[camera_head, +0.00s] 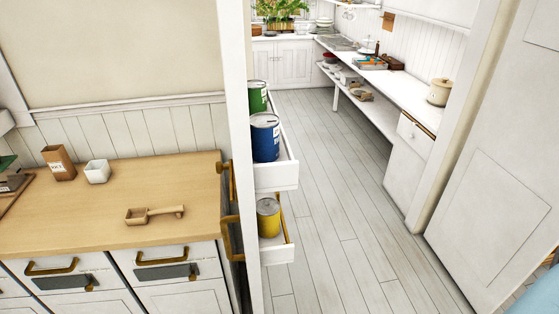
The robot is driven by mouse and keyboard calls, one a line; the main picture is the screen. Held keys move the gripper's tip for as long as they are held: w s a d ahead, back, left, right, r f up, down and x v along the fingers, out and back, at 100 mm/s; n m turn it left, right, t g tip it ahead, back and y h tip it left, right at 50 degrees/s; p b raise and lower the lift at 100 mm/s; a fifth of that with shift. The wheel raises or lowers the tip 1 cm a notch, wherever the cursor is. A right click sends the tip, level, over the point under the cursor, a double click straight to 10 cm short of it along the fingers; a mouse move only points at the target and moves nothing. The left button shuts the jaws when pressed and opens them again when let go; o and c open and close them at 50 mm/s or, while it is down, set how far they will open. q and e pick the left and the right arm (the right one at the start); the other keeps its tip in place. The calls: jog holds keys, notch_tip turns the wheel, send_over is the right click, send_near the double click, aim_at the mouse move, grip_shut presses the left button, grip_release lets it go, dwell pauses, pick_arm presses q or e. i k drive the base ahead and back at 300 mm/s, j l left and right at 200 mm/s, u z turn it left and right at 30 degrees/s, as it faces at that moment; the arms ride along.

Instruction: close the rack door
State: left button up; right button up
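A tall narrow white panel (243,120) stands upright left of the middle, seen nearly edge-on. I take it for the rack door. Brass handles (231,239) are beside its left side, by the counter's end. On its right side are white open shelves or trays: the upper one (277,178) holds a green can (257,97) and a blue can (265,138), and the lower one (278,255) holds a yellow can (268,218). The rack stands out into the passage, so it appears open. Neither of my grippers is in view.
A white panelled door (500,190) stands at the right. The plank floor (335,200) between is clear.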

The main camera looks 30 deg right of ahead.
aim_at(253, 183)
jog(key=i+j+z, duration=0.2)
jog(key=j+z, duration=0.25)
jog(key=i+j+z, duration=0.15)
jog(key=j+z, duration=0.25)
jog(key=i+j+z, duration=0.1)
jog(key=j+z, duration=0.2)
jog(key=z, duration=0.15)
jog(key=j+z, duration=0.1)
jog(key=j, duration=0.35)
jog(key=j+z, duration=0.1)
jog(key=j, duration=0.35)
jog(key=k+j+z, duration=0.15)
jog(key=j, duration=0.25)
jog(key=j+z, duration=0.1)
jog(key=j, duration=0.35)
jog(key=k+j+z, duration=0.1)
jog(key=j, duration=0.3)
jog(key=k+j+z, duration=0.1)
jog(key=j, duration=0.35)
jog(key=k+j+z, duration=0.1)
jog(key=j, duration=0.3)
jog(key=i+l, duration=0.1)
jog(key=l, duration=0.25)
jog(key=i+l, duration=0.15)
jog(key=l, duration=0.15)
jog(key=i+l, duration=0.1)
jog(key=l, duration=0.25)
